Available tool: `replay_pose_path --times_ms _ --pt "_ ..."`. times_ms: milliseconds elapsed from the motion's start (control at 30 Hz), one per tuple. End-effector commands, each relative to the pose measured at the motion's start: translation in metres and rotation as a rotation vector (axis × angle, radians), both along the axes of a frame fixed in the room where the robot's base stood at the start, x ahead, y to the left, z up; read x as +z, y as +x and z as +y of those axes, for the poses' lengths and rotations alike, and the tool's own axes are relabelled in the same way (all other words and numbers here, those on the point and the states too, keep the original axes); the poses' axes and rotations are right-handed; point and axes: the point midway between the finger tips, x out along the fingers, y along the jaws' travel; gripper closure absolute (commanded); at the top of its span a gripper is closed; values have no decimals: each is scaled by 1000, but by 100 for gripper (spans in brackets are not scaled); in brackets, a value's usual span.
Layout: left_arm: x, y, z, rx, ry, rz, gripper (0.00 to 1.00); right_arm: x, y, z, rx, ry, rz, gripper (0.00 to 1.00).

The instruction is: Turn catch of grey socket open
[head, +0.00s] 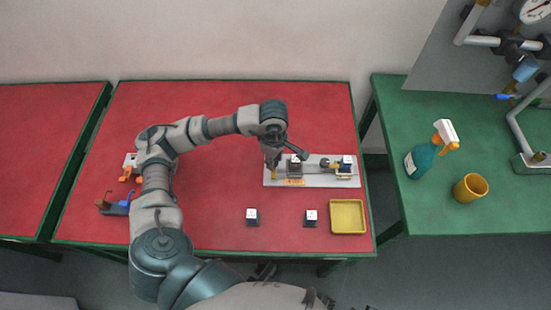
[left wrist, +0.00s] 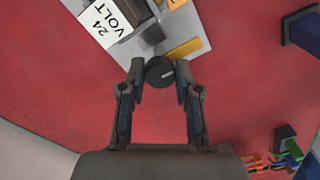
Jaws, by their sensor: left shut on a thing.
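A light grey plate (head: 320,181) lies on the red table and bears a dark grey socket unit (head: 294,168) at its left part. In the left wrist view a white "24 VOLT" label (left wrist: 107,22) sits on this unit. A round dark knob with a pale mark, which looks like the catch (left wrist: 160,71), is at the plate's edge. My left gripper (left wrist: 162,80) has its fingertips on both sides of the knob and is shut on it. In the head view the gripper (head: 273,165) is over the plate's left end and hides the knob. My right gripper is not in view.
More fittings (head: 345,164) stand on the plate's right part. Two small white-topped blocks (head: 252,216) and a yellow tray (head: 347,216) are near the front edge. Tools (head: 116,205) lie at left. A green table (head: 440,205) at right bears a spray bottle (head: 420,160) and orange cup (head: 470,188).

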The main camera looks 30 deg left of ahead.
Motion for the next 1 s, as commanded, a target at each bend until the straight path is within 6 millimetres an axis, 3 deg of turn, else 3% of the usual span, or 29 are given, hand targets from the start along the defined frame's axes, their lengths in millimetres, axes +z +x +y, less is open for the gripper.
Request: replay_pose_path --times_ms 500,533,633,1000 --pt "0 0 1 -18 3 0 100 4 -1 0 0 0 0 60" --pt "0 0 1 -17 3 -1 65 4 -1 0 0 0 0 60" --pt "0 0 1 -17 3 -1 42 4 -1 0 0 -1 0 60" --pt "5 0 0 -18 0 -3 42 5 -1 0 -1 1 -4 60"
